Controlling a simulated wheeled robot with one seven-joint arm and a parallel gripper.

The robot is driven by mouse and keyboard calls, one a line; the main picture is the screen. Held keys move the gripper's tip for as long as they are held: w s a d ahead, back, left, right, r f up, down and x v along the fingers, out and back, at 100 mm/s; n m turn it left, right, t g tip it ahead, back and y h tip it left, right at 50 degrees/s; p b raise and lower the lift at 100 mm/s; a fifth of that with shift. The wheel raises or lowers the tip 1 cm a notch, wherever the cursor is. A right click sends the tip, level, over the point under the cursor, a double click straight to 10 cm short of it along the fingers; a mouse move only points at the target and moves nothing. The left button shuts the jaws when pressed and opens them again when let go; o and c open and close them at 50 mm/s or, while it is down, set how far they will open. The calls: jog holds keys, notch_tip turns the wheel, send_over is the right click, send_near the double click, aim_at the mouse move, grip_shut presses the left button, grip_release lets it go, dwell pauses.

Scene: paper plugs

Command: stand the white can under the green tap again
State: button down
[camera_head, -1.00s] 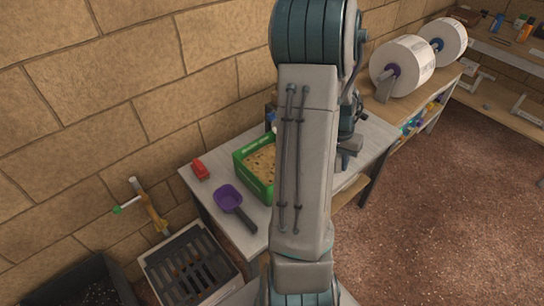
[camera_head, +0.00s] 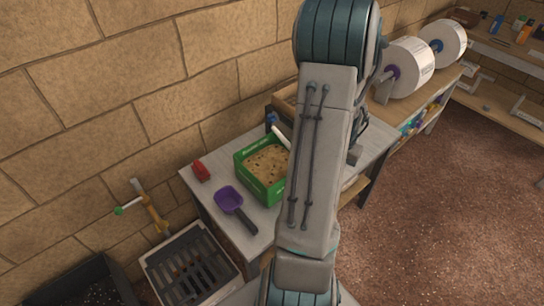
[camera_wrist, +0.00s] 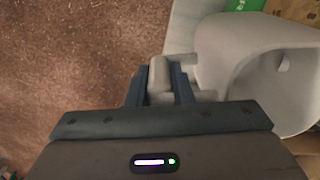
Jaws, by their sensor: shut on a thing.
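The white can (camera_wrist: 262,70) fills the right of the wrist view, open-mouthed and apparently tilted. My gripper (camera_wrist: 160,84) is shut on its pale handle, one dark finger on each side. In the head view my arm hides most of the can; a white piece, probably its spout (camera_head: 281,137), shows left of the arm above the green crate. The tap with a green handle (camera_head: 119,211) and brass body (camera_head: 153,208) is on the wall at lower left. Below it is a dark slatted grate in a pale frame (camera_head: 190,267). The grate is bare.
A green crate (camera_head: 262,186) of tan material stands on the grey bench (camera_head: 262,223). A purple scoop (camera_head: 229,200) and a red object (camera_head: 201,171) lie on the bench near the wall. A black bin (camera_head: 80,285) stands left of the grate. Large white rolls (camera_head: 408,65) stand farther right.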

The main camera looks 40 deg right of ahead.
jog(key=shift+r+p, duration=0.5)
jog(key=shift+r, duration=0.75)
